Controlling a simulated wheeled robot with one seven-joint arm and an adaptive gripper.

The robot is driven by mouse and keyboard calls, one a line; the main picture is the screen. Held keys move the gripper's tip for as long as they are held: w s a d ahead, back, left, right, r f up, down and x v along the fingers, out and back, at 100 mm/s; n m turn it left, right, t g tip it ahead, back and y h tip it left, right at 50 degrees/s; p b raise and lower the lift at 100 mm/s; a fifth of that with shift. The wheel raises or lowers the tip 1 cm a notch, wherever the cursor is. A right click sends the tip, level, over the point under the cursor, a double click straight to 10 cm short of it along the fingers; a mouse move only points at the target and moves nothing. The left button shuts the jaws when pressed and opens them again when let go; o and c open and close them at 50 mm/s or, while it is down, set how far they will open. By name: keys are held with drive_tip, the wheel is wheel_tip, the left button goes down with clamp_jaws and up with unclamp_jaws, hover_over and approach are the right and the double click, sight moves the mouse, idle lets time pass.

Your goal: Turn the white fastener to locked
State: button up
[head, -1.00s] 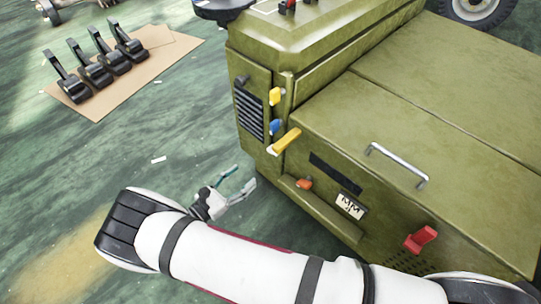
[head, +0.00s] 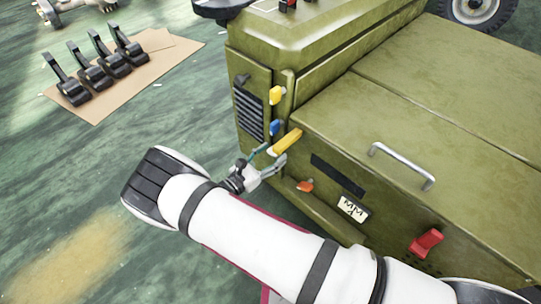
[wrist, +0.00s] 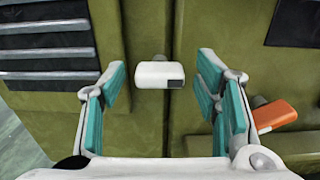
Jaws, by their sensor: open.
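The white fastener (wrist: 154,74) shows in the wrist view as a small white block with a dark patch at its right end, lying crosswise over a seam between green panels of the cabinet (head: 440,95). My gripper (wrist: 161,80) is open, with one teal-padded finger on each side of the fastener. The fastener is between the fingers in the picture, with gaps on both sides; I see no contact. In the head view my gripper (head: 271,156) is at the cabinet's front corner, beside the yellow handle, and I cannot make out the fastener there.
Near my gripper are a yellow handle (head: 287,142), a blue knob (head: 275,127), a yellow knob (head: 277,95) and an orange latch (head: 305,186), also in the wrist view (wrist: 276,116). A red latch (head: 427,242) is farther right. Open floor (head: 150,120) lies left.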

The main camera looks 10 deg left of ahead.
drive_tip(key=c, duration=1.2)
drive_tip(key=shift+o, duration=0.3)
drive_tip(key=shift+m, duration=0.4)
drive_tip(key=m, duration=0.3)
drive_tip(key=shift+m, duration=0.4)
drive_tip(key=m, duration=1.3)
drive_tip(key=shift+f, duration=0.1)
drive_tip(key=shift+m, duration=0.3)
